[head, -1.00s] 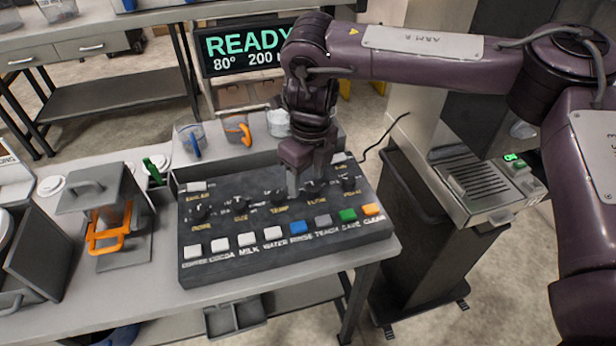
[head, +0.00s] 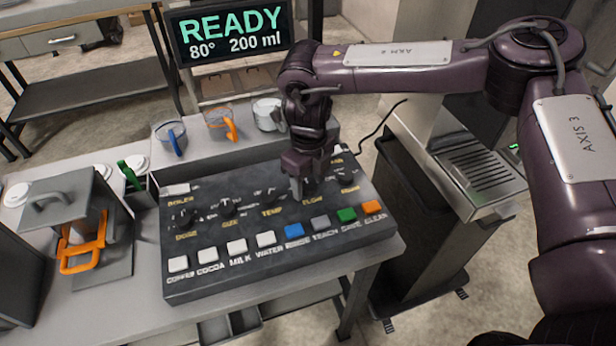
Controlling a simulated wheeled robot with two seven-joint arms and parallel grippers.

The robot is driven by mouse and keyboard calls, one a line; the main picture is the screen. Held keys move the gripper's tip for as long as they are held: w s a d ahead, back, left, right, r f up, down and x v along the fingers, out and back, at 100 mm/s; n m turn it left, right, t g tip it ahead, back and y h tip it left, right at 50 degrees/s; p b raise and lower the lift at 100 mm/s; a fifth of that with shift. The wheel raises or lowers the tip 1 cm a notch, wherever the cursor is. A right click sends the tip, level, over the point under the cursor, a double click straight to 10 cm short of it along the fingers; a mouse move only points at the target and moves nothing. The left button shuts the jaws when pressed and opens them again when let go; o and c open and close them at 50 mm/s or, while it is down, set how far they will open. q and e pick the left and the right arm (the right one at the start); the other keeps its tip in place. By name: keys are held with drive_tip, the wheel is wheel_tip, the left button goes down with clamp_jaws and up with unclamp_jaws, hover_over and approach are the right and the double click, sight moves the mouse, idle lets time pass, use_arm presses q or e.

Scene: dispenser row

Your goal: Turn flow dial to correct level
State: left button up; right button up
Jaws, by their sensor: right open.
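The flow dial (head: 311,187) is a small dark knob above the yellow FLOW label, on the right half of the dark control panel (head: 205,283). My right gripper (head: 307,183) points down at it from above with its jaws open. Its fingers come down at the dial and partly hide it, so I cannot tell whether they touch it or where its pointer stands. The display (head: 231,36) behind reads READY, 80° and 200 ml. My left gripper is not in view.
The temp dial (head: 270,196) and another dark knob (head: 348,179) stand close on either side. A row of coloured buttons (head: 293,231) runs along the front. Cups, including a blue-handled one (head: 169,137), stand behind the panel. An orange-handled device (head: 85,250) is at left.

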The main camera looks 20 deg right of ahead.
drive_tip(key=c, duration=1)
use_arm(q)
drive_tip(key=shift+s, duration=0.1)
use_arm(e)
drive_tip(key=shift+n, duration=0.3)
drive_tip(key=n, duration=0.4)
drive_tip(key=shift+n, duration=0.3)
drive_tip(key=n, duration=0.3)
drive_tip(key=shift+n, duration=0.3)
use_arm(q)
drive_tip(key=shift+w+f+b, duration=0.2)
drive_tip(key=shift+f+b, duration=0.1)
use_arm(e)
drive_tip(key=shift+n, duration=1.5)
drive_tip(key=shift+w, duration=0.1)
